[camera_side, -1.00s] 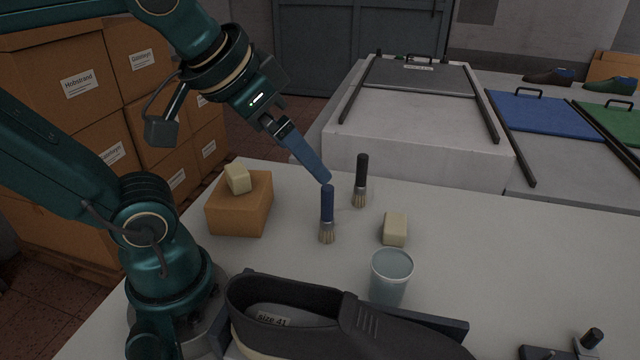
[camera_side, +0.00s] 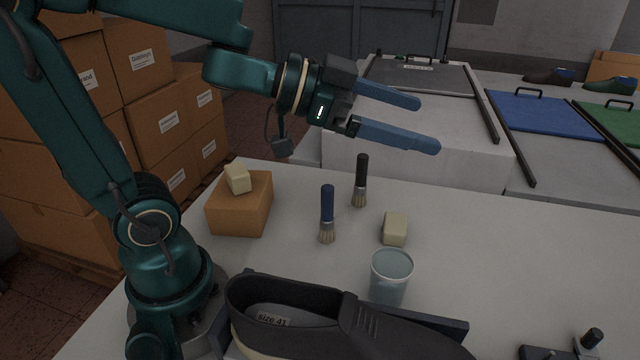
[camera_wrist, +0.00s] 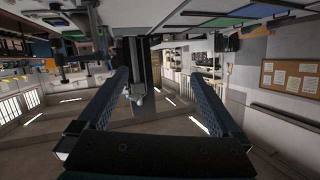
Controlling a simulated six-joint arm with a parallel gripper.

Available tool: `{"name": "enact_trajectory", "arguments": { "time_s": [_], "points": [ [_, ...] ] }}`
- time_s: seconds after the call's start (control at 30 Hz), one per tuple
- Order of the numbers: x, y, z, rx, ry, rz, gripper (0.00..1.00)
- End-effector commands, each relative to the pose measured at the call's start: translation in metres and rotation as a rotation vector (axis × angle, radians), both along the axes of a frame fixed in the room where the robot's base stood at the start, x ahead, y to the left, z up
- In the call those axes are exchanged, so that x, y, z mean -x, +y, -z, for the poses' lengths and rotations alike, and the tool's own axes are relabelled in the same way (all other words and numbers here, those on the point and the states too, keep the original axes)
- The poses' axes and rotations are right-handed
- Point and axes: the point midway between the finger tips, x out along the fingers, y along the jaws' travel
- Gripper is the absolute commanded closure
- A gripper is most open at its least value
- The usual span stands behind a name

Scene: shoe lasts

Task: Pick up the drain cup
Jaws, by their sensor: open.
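The drain cup (camera_side: 390,279) is a translucent pale blue cup standing upright on the white table, behind the dark shoe. My gripper (camera_side: 429,125) is open and empty, with its blue fingers spread and pointing right in the side view. It is well above the table, up and away from the cup. The wrist view shows both fingers (camera_wrist: 166,80) apart with nothing between them. The wrist view looks out across the room, and I cannot make out the cup there.
A dark shoe (camera_side: 340,322) lies in front of the cup. A cream block (camera_side: 395,229) and two brushes, blue-handled (camera_side: 327,212) and black-handled (camera_side: 361,180), are behind it. An orange block (camera_side: 240,205) carries another cream block (camera_side: 238,178). The table right of the cup is mostly clear.

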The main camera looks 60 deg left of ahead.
Motion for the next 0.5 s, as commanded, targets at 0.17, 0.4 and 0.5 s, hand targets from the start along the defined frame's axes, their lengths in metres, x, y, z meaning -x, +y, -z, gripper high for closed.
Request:
{"name": "enact_trajectory", "arguments": {
  "time_s": [0.17, 0.4, 0.5],
  "points": [
    [0.026, -0.023, 0.027, 0.035, 0.143, 0.184, 0.00],
    [0.041, -0.031, 0.061, 0.057, 0.223, 0.258, 0.00],
    [0.041, -0.031, 0.076, 0.058, 0.225, 0.258, 0.00]
  ]
}}
